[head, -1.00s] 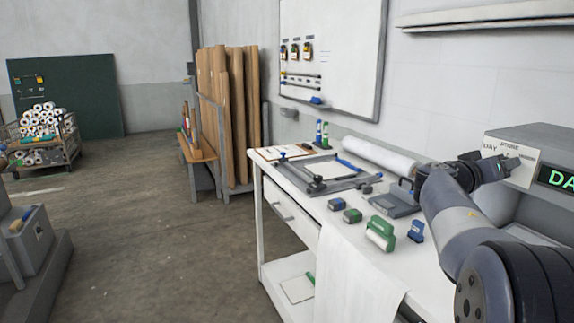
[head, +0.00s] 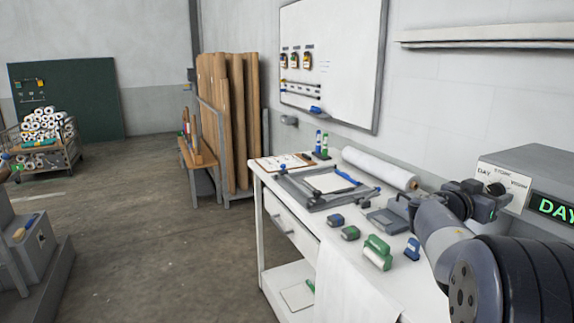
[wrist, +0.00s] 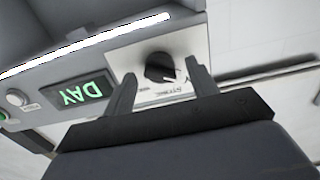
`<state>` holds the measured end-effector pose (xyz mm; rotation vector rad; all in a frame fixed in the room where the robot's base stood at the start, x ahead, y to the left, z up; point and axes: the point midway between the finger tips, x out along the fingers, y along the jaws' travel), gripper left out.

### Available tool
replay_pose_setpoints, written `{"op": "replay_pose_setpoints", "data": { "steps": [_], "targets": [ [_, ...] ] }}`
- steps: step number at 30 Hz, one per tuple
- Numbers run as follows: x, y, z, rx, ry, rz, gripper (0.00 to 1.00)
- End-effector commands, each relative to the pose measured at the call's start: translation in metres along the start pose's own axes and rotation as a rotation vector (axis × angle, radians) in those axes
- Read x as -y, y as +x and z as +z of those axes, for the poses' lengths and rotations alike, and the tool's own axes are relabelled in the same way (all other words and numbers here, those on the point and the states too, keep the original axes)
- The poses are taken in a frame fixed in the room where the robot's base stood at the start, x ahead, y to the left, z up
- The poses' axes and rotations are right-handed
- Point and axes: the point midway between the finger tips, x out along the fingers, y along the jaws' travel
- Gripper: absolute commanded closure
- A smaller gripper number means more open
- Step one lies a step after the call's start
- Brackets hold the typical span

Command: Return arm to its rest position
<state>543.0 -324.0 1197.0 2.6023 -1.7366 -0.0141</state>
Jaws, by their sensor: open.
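My gripper (head: 498,200) is at the right of the head view, beside the dial panel of a grey machine. My arm (head: 445,240) reaches up to it from the lower right. In the wrist view my gripper (wrist: 160,67) has its two fingers apart with nothing between them. The black selector knob (wrist: 160,67) shows beyond the fingers, clear of them as far as I can tell. The knob (head: 496,188) also shows in the head view. The green display (wrist: 80,94) reads DAY.
A white workbench (head: 300,240) carries a cutting frame (head: 325,188), a white roll (head: 380,168), a green-handled roller (head: 377,252) and small blue and green blocks. A whiteboard (head: 345,70) hangs behind. Open floor (head: 130,230) lies to the left.

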Motion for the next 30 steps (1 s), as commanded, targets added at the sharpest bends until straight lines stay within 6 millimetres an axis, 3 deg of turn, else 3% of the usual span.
{"op": "replay_pose_setpoints", "data": {
  "steps": [15, 21, 30],
  "targets": [
    [0.001, -0.089, 0.001, -0.002, 0.018, -0.002, 0.45],
    [0.000, -0.103, 0.001, 0.000, 0.016, 0.001, 0.45],
    [0.000, -0.105, 0.000, 0.000, 0.015, 0.002, 0.45]
  ]
}}
